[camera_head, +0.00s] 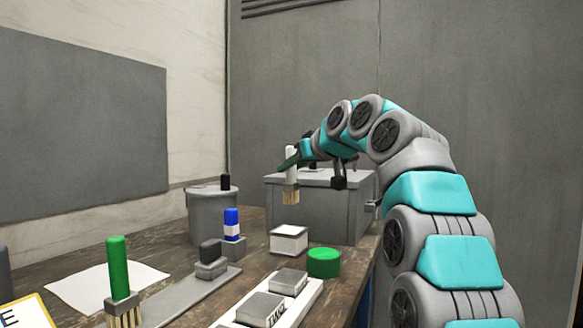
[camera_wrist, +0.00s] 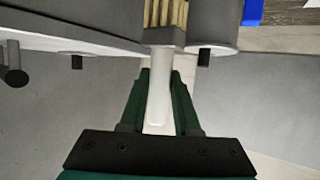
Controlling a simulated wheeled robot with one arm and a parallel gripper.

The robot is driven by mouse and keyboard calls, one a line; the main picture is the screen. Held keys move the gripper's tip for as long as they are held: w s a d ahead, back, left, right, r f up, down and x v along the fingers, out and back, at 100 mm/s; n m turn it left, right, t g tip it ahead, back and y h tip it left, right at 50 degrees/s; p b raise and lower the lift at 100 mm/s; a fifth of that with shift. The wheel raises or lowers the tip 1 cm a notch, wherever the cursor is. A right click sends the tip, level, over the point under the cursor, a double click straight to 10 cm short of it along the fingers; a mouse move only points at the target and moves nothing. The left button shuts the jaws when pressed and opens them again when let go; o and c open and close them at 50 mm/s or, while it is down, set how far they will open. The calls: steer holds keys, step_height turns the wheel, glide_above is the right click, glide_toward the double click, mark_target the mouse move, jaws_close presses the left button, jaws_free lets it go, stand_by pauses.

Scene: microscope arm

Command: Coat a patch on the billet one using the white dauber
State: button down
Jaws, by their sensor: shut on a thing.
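The white dauber (camera_head: 291,168) hangs upright in my gripper (camera_head: 292,158), bristles (camera_head: 291,196) down, above the bench and in front of the grey box. In the wrist view its white handle (camera_wrist: 159,95) lies between the green fingers of my gripper (camera_wrist: 159,85), and its bristles (camera_wrist: 165,12) reach the top edge. My gripper is shut on the handle. Two grey blocks, a nearer one (camera_head: 261,309) and a farther one (camera_head: 289,281), sit on a white tray (camera_head: 305,300) at the front.
A grey lidded box (camera_head: 312,203) and a grey can (camera_head: 212,215) stand behind. A blue-and-white upright item (camera_head: 232,224), a white box (camera_head: 288,240) and a green cylinder (camera_head: 323,262) stand mid-bench. A green-handled brush (camera_head: 118,266) stands left, by white paper (camera_head: 85,290).

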mark_target(295, 191)
steer(key=shift+w+a, duration=0.35)
steer(key=shift+w, duration=0.05)
steer(key=shift+f+b, duration=2.45)
steer(key=shift+f, duration=0.55)
steer(key=shift+f+b, duration=0.45)
steer(key=shift+r+p, duration=2.95)
steer(key=shift+r, duration=0.6)
steer(key=shift+s, duration=0.1)
